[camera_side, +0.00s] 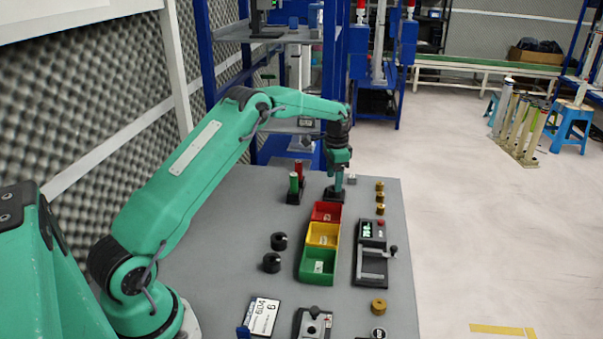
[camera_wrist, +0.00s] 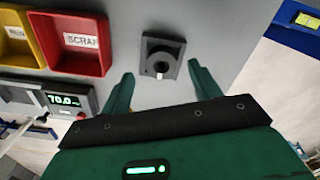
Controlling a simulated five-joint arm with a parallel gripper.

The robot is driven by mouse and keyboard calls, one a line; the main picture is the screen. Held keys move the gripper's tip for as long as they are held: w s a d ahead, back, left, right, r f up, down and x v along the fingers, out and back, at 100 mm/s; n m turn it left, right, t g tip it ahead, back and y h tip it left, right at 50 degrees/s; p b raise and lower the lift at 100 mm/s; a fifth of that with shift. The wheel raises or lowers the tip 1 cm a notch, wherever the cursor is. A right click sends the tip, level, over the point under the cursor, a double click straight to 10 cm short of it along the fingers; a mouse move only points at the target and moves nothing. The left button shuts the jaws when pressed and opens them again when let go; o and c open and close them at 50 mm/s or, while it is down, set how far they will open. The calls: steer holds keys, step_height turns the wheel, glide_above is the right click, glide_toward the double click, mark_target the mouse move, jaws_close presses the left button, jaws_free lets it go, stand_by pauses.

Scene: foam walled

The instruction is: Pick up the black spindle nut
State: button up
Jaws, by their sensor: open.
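In the wrist view, a black round part, which looks like the spindle nut (camera_wrist: 155,66), sits on a dark square base (camera_wrist: 173,48) with a pale tip at its middle. My gripper (camera_wrist: 160,72) is open, and its two green fingers stand on either side of the nut in the picture. I cannot tell the height gap or whether they touch it. In the side view, my gripper (camera_side: 338,188) points down over the dark base (camera_side: 328,197) near the table's far edge. The nut is hidden there by my fingers.
Red (camera_side: 326,211), yellow (camera_side: 322,235) and green (camera_side: 318,266) bins stand in a row nearer the camera. Brass nuts (camera_side: 380,197) line the right side. Red and green cylinders (camera_side: 295,183) stand left of my gripper. Two black knob-like parts (camera_side: 278,241) lie left of the bins.

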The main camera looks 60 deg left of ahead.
steer(key=shift+f, duration=1.75)
steer(key=c, duration=1.1)
steer(key=shift+o, duration=0.2)
steer(key=shift+r, duration=0.15)
steer(key=shift+r, duration=0.55)
step_height(320, 180, up, 3)
steer(key=shift+d+r, duration=0.1)
steer(key=s+d+r, duration=0.2)
steer(key=d+r, duration=0.4)
steer(key=d, duration=0.5)
steer(key=shift+s+r, duration=0.2)
steer(key=shift+s, duration=0.2)
